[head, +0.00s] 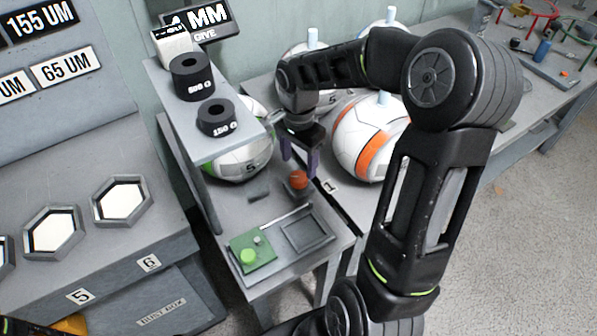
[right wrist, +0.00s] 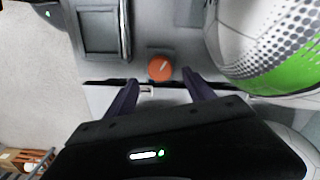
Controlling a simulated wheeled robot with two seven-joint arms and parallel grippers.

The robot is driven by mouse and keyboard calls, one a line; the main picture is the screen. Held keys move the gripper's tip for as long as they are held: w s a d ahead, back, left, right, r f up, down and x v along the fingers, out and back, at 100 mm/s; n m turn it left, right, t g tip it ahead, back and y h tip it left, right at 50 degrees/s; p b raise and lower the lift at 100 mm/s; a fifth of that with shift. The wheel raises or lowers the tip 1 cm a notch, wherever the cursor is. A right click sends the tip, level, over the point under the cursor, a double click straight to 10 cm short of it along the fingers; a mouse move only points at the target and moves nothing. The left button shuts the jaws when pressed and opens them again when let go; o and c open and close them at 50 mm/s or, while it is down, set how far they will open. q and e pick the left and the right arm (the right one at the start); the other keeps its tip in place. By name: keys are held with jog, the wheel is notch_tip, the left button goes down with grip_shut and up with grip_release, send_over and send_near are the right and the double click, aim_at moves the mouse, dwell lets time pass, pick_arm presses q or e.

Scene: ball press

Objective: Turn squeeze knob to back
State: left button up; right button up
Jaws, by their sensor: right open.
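The squeeze knob is a round orange knob (head: 298,181) with a pale pointer line, on the grey press bench. It also shows in the right wrist view (right wrist: 160,68). My right gripper (head: 300,165) is over the bench, with its two dark purple fingers pointing down around the knob's place. In the right wrist view the fingers (right wrist: 161,80) are apart, one on each side of the knob, with gaps between. It is open and empty. I cannot tell whether the fingertips reach the knob's height. My left gripper is not in view.
A green-and-white ball (head: 238,160) sits beside the knob, under a shelf with two black weights (head: 216,118). An orange-and-white ball (head: 362,140) stands to the right. A green panel with a button (head: 248,256) and a shallow grey tray (head: 306,232) lie nearer on the bench.

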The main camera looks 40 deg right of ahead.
aim_at(299, 176)
notch_tip(299, 176, down, 5)
jog(key=shift+f, duration=0.1)
dwell(0.3)
grip_shut()
dwell(0.5)
